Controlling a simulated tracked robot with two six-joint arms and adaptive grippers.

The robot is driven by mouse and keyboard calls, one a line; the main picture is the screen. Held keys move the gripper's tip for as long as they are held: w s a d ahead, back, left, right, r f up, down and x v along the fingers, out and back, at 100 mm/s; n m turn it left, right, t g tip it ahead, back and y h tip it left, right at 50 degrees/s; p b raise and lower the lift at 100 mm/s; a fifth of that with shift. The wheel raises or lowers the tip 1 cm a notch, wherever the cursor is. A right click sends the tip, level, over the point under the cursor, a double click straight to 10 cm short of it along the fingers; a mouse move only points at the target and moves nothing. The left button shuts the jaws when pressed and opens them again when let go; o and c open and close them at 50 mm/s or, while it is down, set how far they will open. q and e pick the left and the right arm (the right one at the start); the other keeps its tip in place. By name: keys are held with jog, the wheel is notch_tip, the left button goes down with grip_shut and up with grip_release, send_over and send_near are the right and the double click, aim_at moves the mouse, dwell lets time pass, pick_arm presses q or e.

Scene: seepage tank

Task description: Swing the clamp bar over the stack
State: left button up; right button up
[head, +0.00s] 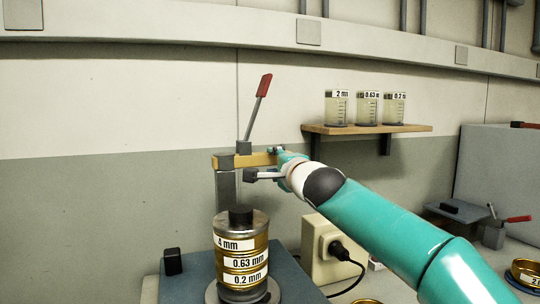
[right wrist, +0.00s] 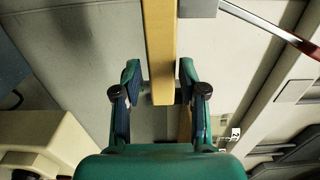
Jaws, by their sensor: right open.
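The yellow clamp bar (head: 228,162) sits on a grey post (head: 225,192) and points to the right. A lever with a red handle (head: 264,85) rises from it. The stack (head: 241,258) of brass sieves, labelled 4 mm, 0.63 mm and 0.2 mm, stands below the bar in the picture with a dark knob on top. My right gripper (head: 268,163) is at the bar's right end. In the right wrist view the bar (right wrist: 159,40) comes down between the open fingers (right wrist: 160,82), with a gap on both sides. My left gripper is out of view.
The stack stands on a blue-grey base (head: 291,274). A cream box (head: 322,250) with a plugged-in black cable stands to its right, under my right arm. A wooden shelf (head: 415,128) with several labelled beakers is on the wall. A brass sieve (head: 526,272) lies far right.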

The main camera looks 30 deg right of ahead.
aim_at(272, 161)
jog(key=shift+p+x, duration=0.6)
jog(key=shift+x, duration=1.35)
grip_shut()
